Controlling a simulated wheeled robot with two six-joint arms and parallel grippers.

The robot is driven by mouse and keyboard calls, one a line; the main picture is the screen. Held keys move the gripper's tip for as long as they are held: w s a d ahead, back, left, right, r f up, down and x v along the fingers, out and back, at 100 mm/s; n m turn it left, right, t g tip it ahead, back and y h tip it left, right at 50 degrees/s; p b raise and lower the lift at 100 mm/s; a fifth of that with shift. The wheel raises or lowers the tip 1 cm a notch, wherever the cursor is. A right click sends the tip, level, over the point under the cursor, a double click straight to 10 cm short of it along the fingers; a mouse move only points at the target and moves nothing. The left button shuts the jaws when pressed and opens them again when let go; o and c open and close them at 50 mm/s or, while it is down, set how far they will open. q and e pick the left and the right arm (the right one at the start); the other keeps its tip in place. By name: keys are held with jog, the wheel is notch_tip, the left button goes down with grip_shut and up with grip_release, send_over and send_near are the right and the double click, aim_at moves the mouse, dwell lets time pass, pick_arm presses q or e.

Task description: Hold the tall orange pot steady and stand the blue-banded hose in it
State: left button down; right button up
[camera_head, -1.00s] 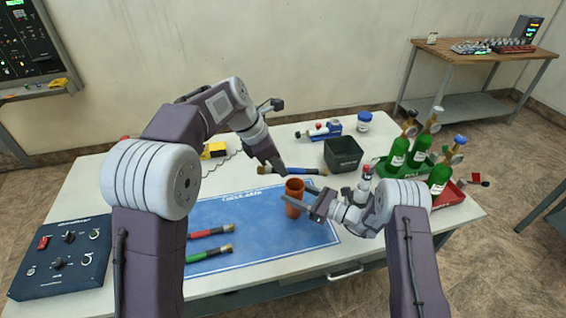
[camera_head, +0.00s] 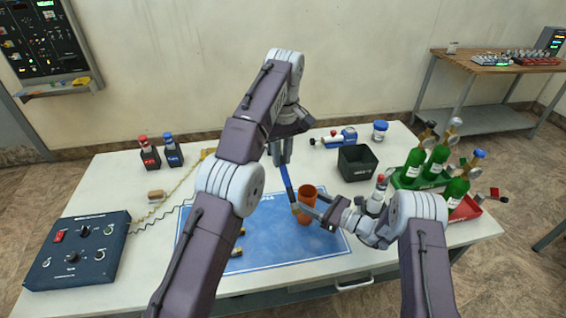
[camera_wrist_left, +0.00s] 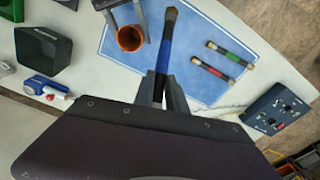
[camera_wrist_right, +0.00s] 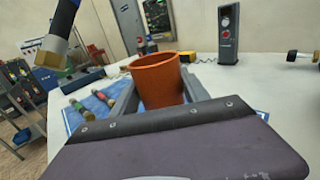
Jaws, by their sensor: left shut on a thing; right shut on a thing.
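The tall orange pot (camera_head: 306,203) stands upright on the blue mat (camera_head: 285,249), its open mouth up. My right gripper (camera_head: 318,210) is shut on the pot from the right; in the right wrist view the pot (camera_wrist_right: 157,85) sits between its fingers. My left gripper (camera_head: 280,158) is shut on the blue-banded hose (camera_head: 288,184), which hangs down, slightly tilted, left of the pot. In the left wrist view the hose (camera_wrist_left: 166,45) runs out from the fingers beside the pot (camera_wrist_left: 130,39). In the right wrist view its brass end (camera_wrist_right: 50,53) is apart from the pot.
Red-banded (camera_wrist_left: 222,52) and green-banded (camera_wrist_left: 212,70) hoses lie on the mat, mostly hidden by my left arm in the head view. A black bin (camera_head: 357,163) stands behind right, green cylinders (camera_head: 437,161) at right, a control box (camera_head: 78,250) at left.

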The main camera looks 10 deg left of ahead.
pick_arm(q)
jog(key=shift+w+r+m, duration=0.1)
jog(key=shift+r+m, duration=0.3)
jog(key=shift+m, duration=0.2)
jog(key=d+r+m+t+h, duration=0.1)
jog(key=d+r+m+t, duration=0.5)
jog(key=d+r+t, duration=0.1)
jog(key=shift+w+d+r+m+t, duration=0.3)
jog(key=shift+w+t, duration=0.15)
jog(key=shift+t, duration=0.25)
notch_tip(320, 180, down, 16)
jog(key=shift+f, duration=0.2)
jog(key=c, duration=1.3)
grip_release()
